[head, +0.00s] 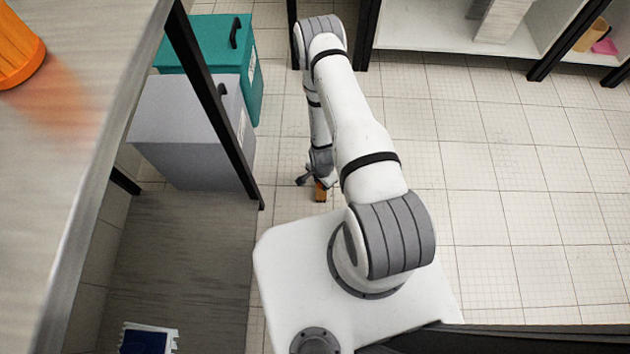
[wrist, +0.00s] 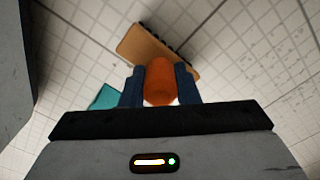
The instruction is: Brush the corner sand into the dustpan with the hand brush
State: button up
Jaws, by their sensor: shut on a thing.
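My gripper (head: 317,178) is low over the tiled floor, to the right of the grey bin. In the wrist view my gripper (wrist: 159,78) is shut on the orange handle of the hand brush (wrist: 147,46). The brush has a tan block with dark bristles along one edge, above the floor tiles. In the head view only a small orange-brown part of the brush (head: 320,193) shows below the gripper. A teal patch (wrist: 106,98) shows left of the fingers; I cannot tell whether it is the dustpan. I cannot make out the sand.
A grey bin (head: 190,140) and a teal bin (head: 252,70) stand left of the arm, behind a dark table leg (head: 210,90). A worktop (head: 80,130) fills the left. White shelving (head: 450,30) stands at the back. The tiled floor (head: 500,200) on the right is clear.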

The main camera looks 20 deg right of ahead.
jog(key=shift+s+d, duration=0.15)
jog(key=shift+d, duration=0.35)
jog(key=shift+s+d, duration=0.35)
jog(key=shift+d, duration=0.65)
jog(key=shift+s+d, duration=0.3)
jog(key=shift+d, duration=0.7)
jog(key=shift+s+d, duration=0.35)
jog(key=shift+d, duration=0.65)
notch_tip(320, 180, up, 3)
jog(key=shift+f+p, duration=0.1)
jog(key=shift+p, duration=0.85)
